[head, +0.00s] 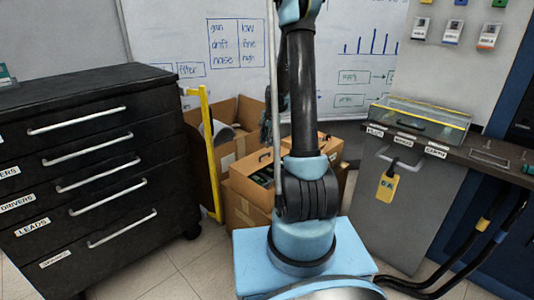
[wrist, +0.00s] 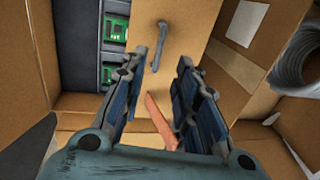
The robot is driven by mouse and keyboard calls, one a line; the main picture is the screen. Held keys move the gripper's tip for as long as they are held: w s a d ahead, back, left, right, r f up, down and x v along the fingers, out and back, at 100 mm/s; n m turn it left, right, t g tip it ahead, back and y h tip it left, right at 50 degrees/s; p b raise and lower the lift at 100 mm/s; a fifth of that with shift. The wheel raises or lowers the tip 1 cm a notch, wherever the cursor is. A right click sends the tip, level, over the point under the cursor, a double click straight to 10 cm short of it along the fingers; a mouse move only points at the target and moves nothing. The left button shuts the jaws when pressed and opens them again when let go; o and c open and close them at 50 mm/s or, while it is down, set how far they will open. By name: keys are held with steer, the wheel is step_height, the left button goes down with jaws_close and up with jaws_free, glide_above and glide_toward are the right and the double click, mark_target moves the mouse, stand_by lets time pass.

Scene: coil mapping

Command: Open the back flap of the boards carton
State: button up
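The boards carton (head: 246,185) is a brown box in the head view, left of my arm and partly hidden by it. Green boards (wrist: 116,31) show in its dark interior at the upper left of the wrist view. Beside them a brown cardboard flap (wrist: 190,22) lies across the opening and carries a dark grey pull handle (wrist: 153,40). My gripper (wrist: 163,62) is over this flap with its two fingers apart and nothing held between them. The handle appears just beyond the fingertips. In the head view my gripper is mostly hidden behind my arm.
An open carton with a grey roll (wrist: 300,58) stands close beside, at the right of the wrist view. A yellow post (head: 210,150) stands left of the cartons, near a black drawer cabinet (head: 95,160). A bench with a clear case (head: 420,118) is at the right.

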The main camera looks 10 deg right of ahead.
mark_target(265, 155)
steer(key=shift+w+a+f, duration=0.15)
steer(key=shift+w+f, duration=0.05)
steer(key=shift+f, duration=0.95)
steer(key=shift+w+a+f, duration=0.1)
steer(key=shift+w+f, duration=0.05)
steer(key=shift+f, duration=1)
steer(key=shift+w+a+f, duration=0.15)
steer(key=shift+w+f, duration=0.05)
steer(key=shift+f, duration=0.95)
jaws_close()
steer(key=shift+d, duration=0.25)
steer(key=shift+r, duration=0.15)
